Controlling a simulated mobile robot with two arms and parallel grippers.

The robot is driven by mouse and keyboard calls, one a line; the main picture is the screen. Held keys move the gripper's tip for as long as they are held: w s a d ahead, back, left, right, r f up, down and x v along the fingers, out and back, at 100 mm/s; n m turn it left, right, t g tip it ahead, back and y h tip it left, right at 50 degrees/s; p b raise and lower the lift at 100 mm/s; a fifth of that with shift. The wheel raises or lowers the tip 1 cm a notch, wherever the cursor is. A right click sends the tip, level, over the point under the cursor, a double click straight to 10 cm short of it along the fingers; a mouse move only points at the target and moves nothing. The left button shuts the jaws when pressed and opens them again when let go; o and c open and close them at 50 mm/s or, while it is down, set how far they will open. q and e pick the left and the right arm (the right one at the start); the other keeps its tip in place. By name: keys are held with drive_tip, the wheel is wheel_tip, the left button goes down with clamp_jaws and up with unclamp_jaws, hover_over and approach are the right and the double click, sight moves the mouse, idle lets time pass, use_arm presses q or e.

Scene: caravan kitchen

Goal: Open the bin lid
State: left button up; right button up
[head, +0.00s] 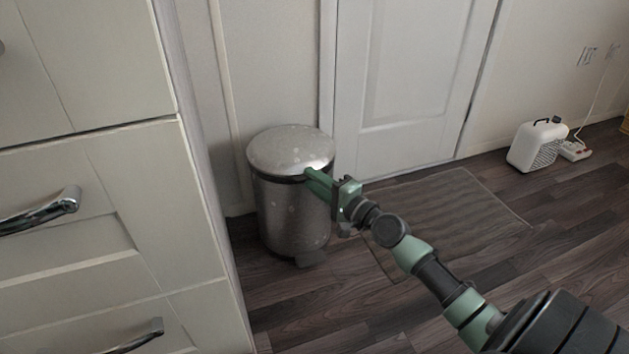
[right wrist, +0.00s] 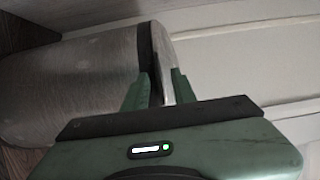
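The bin (head: 292,215) is a round, spotted metal pedal bin standing on the floor against the wall. Its domed lid (head: 285,146) is down on the body, with a dark band beneath its rim. My right gripper (head: 312,178) is at the right front of the rim. In the right wrist view, its two green fingers (right wrist: 160,80) stand apart, one on each side of the lid's edge (right wrist: 163,60); whether both touch it is hard to tell. The bin body also shows there (right wrist: 75,85). My left gripper is not in view.
White drawers (head: 110,190) with metal handles stand close on the left. A white door (head: 410,80) is behind the bin. A grey mat (head: 450,215) lies flat on the wood floor to the right. A small white heater (head: 535,145) stands by the far wall.

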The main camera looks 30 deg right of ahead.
clamp_jaws()
idle(1.4)
